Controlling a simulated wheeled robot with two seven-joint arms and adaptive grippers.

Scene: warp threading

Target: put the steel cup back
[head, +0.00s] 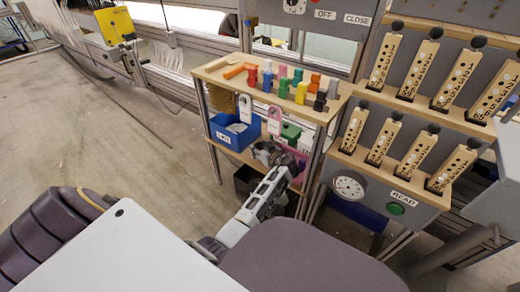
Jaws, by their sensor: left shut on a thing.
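My left gripper (271,152) reaches in at the front of the lower shelf of the wooden rack. It is shut on a small grey metallic thing, which looks like the steel cup. The cup and the fingers are small and dark here, so the cup's outline and tilt cannot be made out. My left arm hides part of the lower shelf (232,152). My right gripper is not in view.
Coloured pegs and blocks stand on the rack's upper shelf (222,73). A blue bin (233,133) and a green box (291,133) are on the lower shelf, with white and pink tags above. A grey panel with peg boards and a dial (348,187) stands close right.

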